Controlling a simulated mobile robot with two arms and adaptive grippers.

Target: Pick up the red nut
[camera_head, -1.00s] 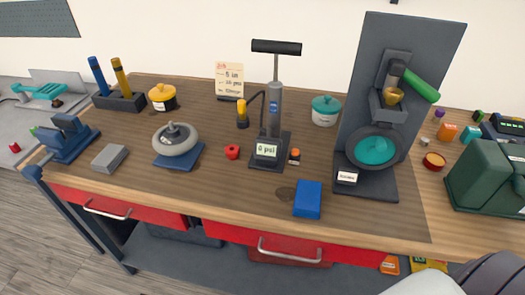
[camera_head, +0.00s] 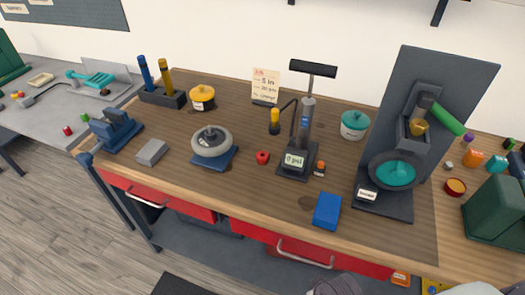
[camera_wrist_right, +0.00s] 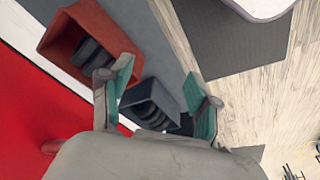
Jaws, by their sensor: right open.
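A small red nut (camera_head: 263,157) lies on the wooden workbench (camera_head: 230,185), left of the upright pump (camera_head: 298,158) and right of the round grey disc on its blue base. My right gripper (camera_wrist_right: 160,95) shows in the right wrist view with its two teal-padded fingers spread apart. Nothing is held between them, and bins show beyond them. The nut is not in the wrist view. In the head view only grey parts of my arm show at the bottom edge. My left gripper is not in view.
A blue block (camera_head: 327,211) lies near the front edge, and a tall dark stand (camera_head: 435,100) is at right. A grey disc (camera_head: 212,141) stands left of the nut. The wrist view shows an orange-red bin (camera_wrist_right: 62,42) and a blue-grey bin (camera_wrist_right: 140,92).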

